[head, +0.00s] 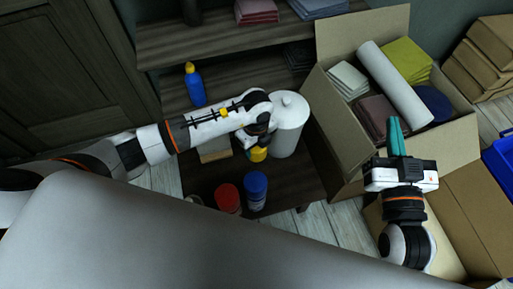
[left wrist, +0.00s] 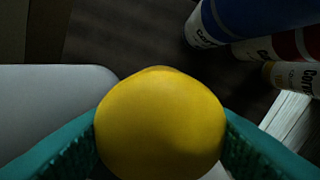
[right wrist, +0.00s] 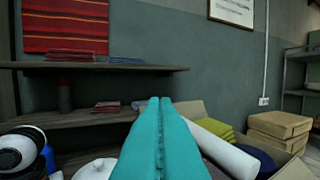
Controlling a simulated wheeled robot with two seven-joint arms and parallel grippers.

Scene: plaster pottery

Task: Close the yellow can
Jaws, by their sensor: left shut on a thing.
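My left gripper (head: 258,150) is shut on a rounded yellow thing, which looks like a lid (left wrist: 160,125). It holds it above the low dark table, beside the white canister. The yellow lid also shows in the head view (head: 258,155). In the left wrist view, a can with a yellow edge and white label (left wrist: 292,77) is partly cut off at the right edge, beside the red can; its top is not clear. My right gripper (right wrist: 160,105) is shut and empty, its teal fingers together, near the cardboard box.
A blue can (head: 255,190) and a red can (head: 228,198) stand on the low table (head: 305,178). A white lidded canister (head: 288,128) stands behind them. A blue bottle (head: 194,85) is farther back. An open cardboard box (head: 445,148) with cloths is at the right.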

